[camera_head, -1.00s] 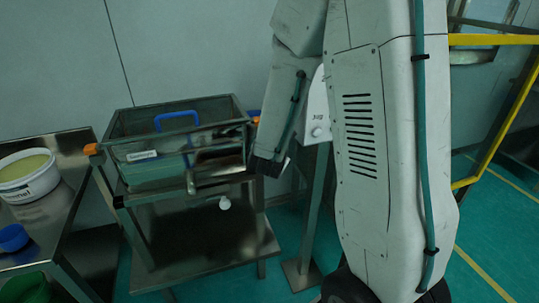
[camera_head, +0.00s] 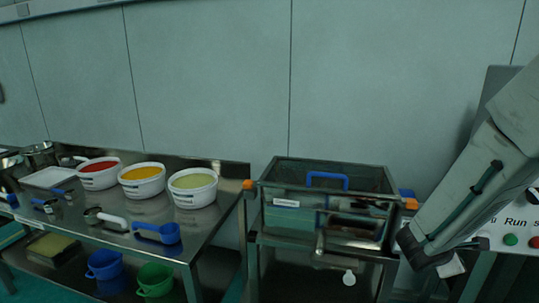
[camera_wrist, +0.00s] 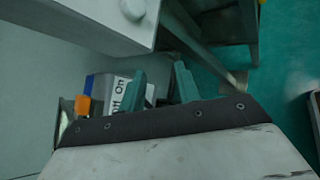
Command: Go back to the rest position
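My gripper shows in the wrist view (camera_wrist: 160,84), with two teal fingers standing apart and nothing between them. In the head view my arm comes down on the right, and its end is beside the right side of the sieve machine (camera_head: 268,212), in front of a control panel (camera_head: 487,228). My fingertips cannot be made out in the head view. The sieve machine is a dark metal box with a blue handle (camera_head: 327,177) on top and orange clamps at its sides.
A steel table (camera_head: 222,208) on the left holds white tubs with red, orange (camera_head: 143,173) and pale yellow contents (camera_head: 193,181), plus scoops. A blue jug (camera_head: 104,265) and a green jug (camera_head: 155,280) are below. A white On/Off label (camera_wrist: 120,92) is close to my fingers.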

